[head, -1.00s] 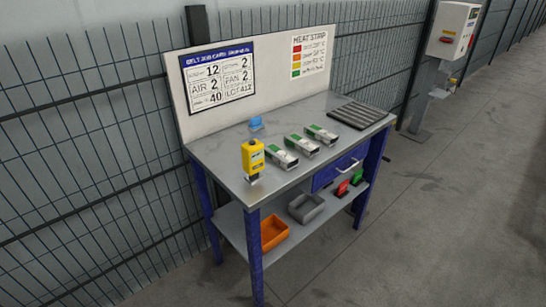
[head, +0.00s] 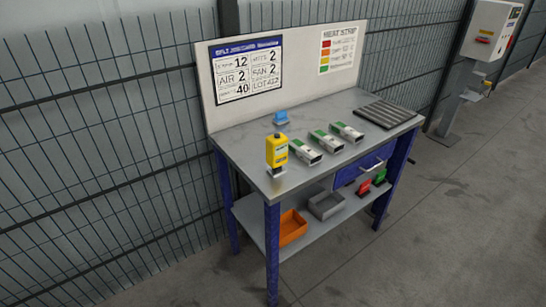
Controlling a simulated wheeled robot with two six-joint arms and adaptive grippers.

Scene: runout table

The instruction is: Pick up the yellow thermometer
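The yellow thermometer (head: 277,152) stands upright at the near left corner of the grey table top (head: 247,152), in the head view. Neither of my grippers is in view, and nothing touches the thermometer.
Several white-and-green devices (head: 306,151) lie in a row right of the thermometer. A blue item (head: 281,118) is behind it. A ribbed dark mat (head: 389,115) lies at the right end. The lower shelf holds an orange bin (head: 292,228) and a grey bin (head: 326,205). Open floor lies in front.

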